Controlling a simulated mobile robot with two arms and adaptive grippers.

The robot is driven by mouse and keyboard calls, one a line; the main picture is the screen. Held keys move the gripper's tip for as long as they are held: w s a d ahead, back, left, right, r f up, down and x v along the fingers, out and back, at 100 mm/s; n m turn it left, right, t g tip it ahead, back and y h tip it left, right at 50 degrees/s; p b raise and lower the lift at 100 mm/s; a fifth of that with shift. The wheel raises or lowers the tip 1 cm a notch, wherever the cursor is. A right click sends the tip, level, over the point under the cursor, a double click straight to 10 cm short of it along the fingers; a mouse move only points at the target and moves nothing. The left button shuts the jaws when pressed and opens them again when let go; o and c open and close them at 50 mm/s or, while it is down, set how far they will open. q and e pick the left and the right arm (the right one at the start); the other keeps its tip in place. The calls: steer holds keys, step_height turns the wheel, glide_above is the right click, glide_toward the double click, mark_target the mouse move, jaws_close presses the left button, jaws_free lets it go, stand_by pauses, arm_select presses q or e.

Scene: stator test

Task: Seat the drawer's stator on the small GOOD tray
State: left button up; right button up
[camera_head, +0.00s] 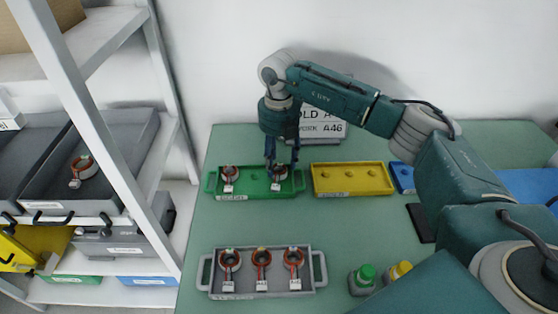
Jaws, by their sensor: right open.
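A green tray (254,190), perhaps the GOOD tray, lies on the table with handles at both ends. One stator (230,174) sits in its left place. Another stator (278,172) sits toward its right end. My right gripper (281,168) points straight down over this second stator, jaws open around or just above it; contact cannot be told. A further stator (84,168) lies in a grey drawer (126,166) on the shelf at left. My left gripper is not in view.
A grey tray (261,289) with three stators lies in front. A yellow tray (353,180) is right of the green one, with a partly hidden blue tray (402,178) beyond. Bottles with green (367,271) and yellow caps (403,267) stand at front. The mid-table is clear.

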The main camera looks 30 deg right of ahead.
steer(key=shift+r+p, duration=0.9)
steer(key=shift+r, duration=0.6)
steer(key=shift+o, duration=0.5)
steer(key=o, duration=0.5)
steer(key=shift+c, duration=0.2)
step_height(320, 180, up, 12)
